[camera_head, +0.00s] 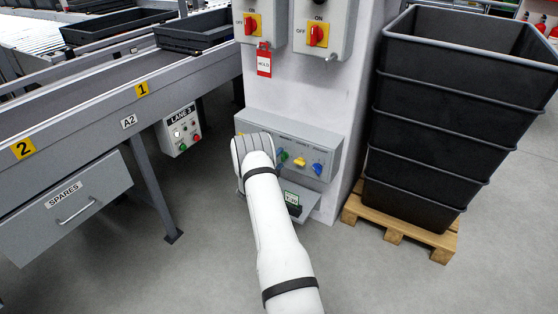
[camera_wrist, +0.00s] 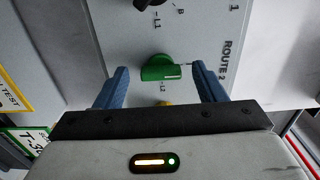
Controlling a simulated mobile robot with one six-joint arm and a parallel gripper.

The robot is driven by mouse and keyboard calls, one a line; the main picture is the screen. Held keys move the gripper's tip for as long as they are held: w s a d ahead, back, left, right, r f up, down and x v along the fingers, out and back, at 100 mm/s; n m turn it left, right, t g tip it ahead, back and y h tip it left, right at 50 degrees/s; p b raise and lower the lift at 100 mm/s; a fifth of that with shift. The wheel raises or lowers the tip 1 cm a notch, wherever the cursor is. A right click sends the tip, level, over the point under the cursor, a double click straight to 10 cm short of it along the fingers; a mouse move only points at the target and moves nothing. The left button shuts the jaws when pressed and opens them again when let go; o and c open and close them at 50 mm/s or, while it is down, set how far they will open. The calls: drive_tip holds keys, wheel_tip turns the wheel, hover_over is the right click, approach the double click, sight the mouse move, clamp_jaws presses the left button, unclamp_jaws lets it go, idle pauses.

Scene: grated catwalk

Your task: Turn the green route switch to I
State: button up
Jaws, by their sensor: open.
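The green route switch (camera_wrist: 158,70) is a rotary knob on a grey panel, near the middle of the wrist view. A pale line on it points to the right in that view. ROUTE 2 is printed beside it. My gripper (camera_wrist: 158,85) is open, with one blue finger on either side of the green knob; contact cannot be told. A yellow knob (camera_head: 300,161) and a blue knob (camera_head: 317,168) show to the right of my gripper.
A black knob (camera_wrist: 152,3) shows at the top of the wrist view. Stacked black bins (camera_head: 440,130) on a pallet (camera_head: 395,228) stand right of the cabinet. A conveyor (camera_head: 90,95) with a LANE 3 box (camera_head: 182,131) lies left. The near floor is clear.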

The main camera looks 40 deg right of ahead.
drive_tip(key=p+v, duration=0.1)
drive_tip(key=v, duration=0.6)
drive_tip(key=shift+a+p, duration=0.2)
drive_tip(key=shift+p, duration=0.2)
drive_tip(key=shift+r, duration=0.1)
